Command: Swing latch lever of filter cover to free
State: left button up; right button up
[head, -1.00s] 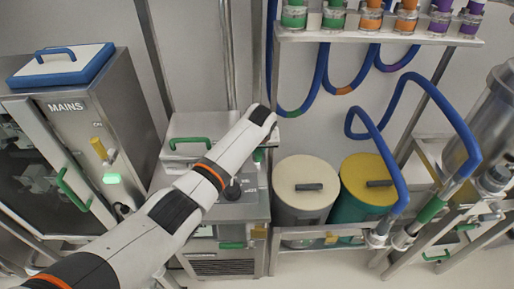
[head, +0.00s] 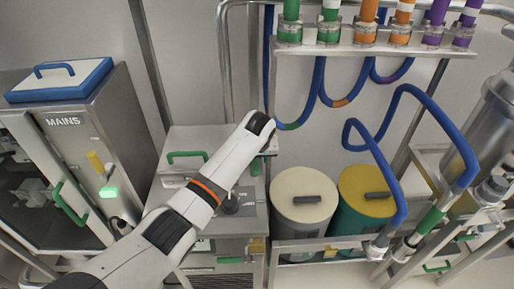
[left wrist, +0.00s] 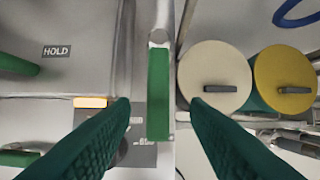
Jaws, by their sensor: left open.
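A green latch lever (left wrist: 158,95) hangs from a round pin in the left wrist view, at the right edge of a grey cover (left wrist: 75,75) marked HOLD. My left gripper (left wrist: 158,103) is open, its two dark green fingers either side of the lever in the picture. Grey shows between the lever and both fingers, and I cannot tell how deep it sits between them. In the head view the cover's green handle (head: 187,155) shows left of my left arm, which hides most of the gripper and lever. My right gripper is not in view.
A cream-lidded drum (head: 303,187) and a yellow-lidded drum (head: 367,188) stand right of the arm behind a metal rail. Blue hoses (head: 443,118) loop above them. A MAINS cabinet (head: 110,118) stands at the left.

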pick_arm(q)
jog(key=b+v, duration=0.1)
jog(key=v, duration=0.7)
jog(key=shift+s+r, duration=0.15)
jog(key=shift+r, duration=0.2)
